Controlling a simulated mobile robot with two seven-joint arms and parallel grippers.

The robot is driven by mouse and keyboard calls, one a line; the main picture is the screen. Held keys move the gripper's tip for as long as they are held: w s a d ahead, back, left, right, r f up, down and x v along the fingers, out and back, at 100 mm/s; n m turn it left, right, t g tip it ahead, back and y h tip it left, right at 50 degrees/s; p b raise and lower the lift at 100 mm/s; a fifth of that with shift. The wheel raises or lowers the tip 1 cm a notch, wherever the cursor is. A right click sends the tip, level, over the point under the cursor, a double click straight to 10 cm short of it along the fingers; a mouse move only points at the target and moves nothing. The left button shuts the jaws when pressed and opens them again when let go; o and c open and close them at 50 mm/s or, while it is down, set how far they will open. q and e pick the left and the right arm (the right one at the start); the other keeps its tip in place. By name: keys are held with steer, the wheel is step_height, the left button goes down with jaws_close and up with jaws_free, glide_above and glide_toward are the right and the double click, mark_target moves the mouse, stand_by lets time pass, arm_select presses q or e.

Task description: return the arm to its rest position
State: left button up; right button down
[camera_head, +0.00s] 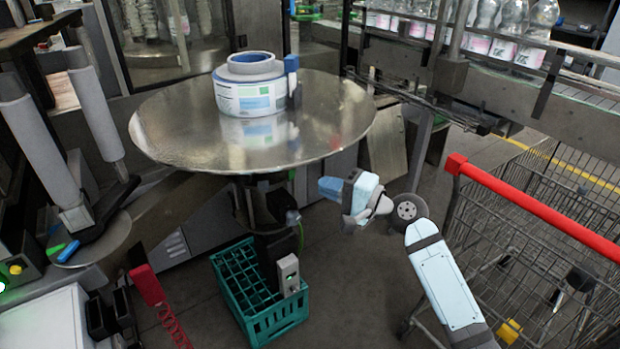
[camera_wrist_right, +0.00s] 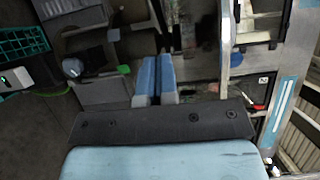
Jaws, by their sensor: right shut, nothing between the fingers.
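My right gripper (camera_head: 330,187) is in the middle of the head view, below and just right of the front edge of the round metal table. It is apart from the table and holds nothing. In the right wrist view its two blue fingers (camera_wrist_right: 155,78) lie close together with nothing between them. My right arm comes in from the lower right, and its light blue forearm (camera_head: 445,285) shows beside the shopping cart. My left gripper is not in view.
The round metal table (camera_head: 180,140) carries a label reel (camera_head: 248,84). A green crate (camera_head: 228,290) stands on the floor below. A shopping cart with a red handle (camera_head: 535,207) is close to my right arm. Bottles (camera_head: 480,45) line a conveyor behind. Some floor between crate and cart is clear.

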steer(key=s+d+f+n+t+h, duration=0.1)
steer(key=s+d+f+h, duration=0.2)
steer(key=s+f, duration=0.5)
steer(key=s+d+f+n+t+h, duration=0.1)
steer(key=s+d+f+h, duration=0.35)
steer(key=f, duration=0.75)
steer(key=s+d+f+n+h, duration=0.25)
steer(key=s+f, duration=0.25)
steer(key=s, duration=0.3)
steer(key=s+d+f+n+h, duration=0.2)
steer(key=s+d+f+n, duration=0.15)
steer(key=s, duration=0.55)
arm_select(q)
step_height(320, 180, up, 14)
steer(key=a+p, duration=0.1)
steer(key=p, duration=1.6)
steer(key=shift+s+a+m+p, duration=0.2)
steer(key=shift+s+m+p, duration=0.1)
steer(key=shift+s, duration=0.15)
arm_select(e)
step_height(320, 180, up, 14)
steer(key=s+d+n, duration=0.1)
steer(key=s, duration=0.1)
steer(key=shift+d+f, duration=0.25)
steer(key=shift+d, duration=0.05)
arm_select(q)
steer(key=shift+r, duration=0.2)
arm_select(e)
steer(key=shift+w, duration=0.1)
